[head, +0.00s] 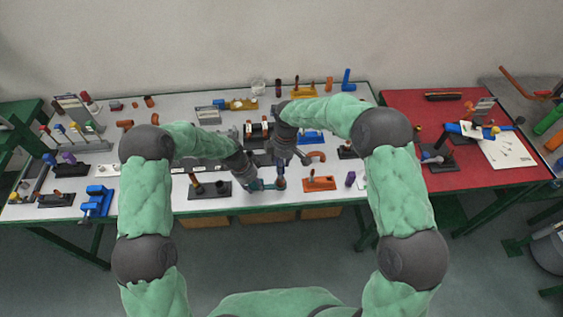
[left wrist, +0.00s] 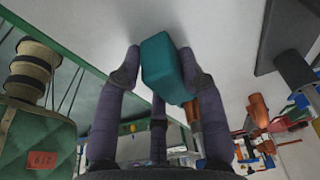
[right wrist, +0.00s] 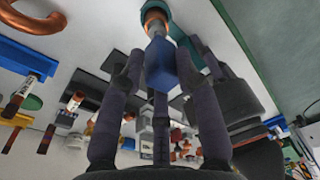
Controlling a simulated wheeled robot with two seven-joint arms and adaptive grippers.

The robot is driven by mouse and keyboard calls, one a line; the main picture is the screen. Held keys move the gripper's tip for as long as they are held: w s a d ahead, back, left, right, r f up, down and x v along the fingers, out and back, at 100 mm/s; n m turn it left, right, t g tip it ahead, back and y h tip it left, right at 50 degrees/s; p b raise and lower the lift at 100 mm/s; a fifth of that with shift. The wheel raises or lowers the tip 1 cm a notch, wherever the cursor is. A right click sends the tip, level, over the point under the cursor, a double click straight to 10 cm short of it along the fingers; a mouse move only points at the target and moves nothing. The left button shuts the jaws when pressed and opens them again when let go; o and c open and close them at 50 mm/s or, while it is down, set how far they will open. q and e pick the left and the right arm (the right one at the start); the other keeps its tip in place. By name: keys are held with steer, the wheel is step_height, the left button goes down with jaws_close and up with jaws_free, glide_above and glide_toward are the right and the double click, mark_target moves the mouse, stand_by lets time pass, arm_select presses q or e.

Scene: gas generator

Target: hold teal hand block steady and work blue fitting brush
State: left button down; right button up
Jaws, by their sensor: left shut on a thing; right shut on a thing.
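The teal hand block (left wrist: 165,62) is a box clasped between the fingers of my left gripper (left wrist: 160,70). In the head view my left gripper (head: 254,182) holds it low over the front of the white table. A copper fitting (right wrist: 156,18) sits at the end of the teal piece (right wrist: 184,38). My right gripper (right wrist: 160,75) is shut on the blue handle of the fitting brush (right wrist: 161,62). The handle's pale tip meets the copper fitting; how deep it goes is hidden. In the head view my right gripper (head: 281,170) is above the fitting (head: 281,184).
A dark tray (head: 210,190) with posts lies left of the grippers, and an orange block (head: 319,184) lies close on the right. A blue clamp (head: 97,201) stands at the left front. A red table (head: 400,100) adjoins on the right. The table's front edge is near.

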steer(key=shift+w+n, duration=0.1)
steer(key=shift+n, duration=0.3)
steer(key=shift+r, duration=0.15)
steer(key=shift+r, duration=2.45)
arm_select(q)
steer(key=c, duration=0.7)
jaws_free()
steer(key=v, duration=1.2)
steer(key=shift+s+f, duration=0.1)
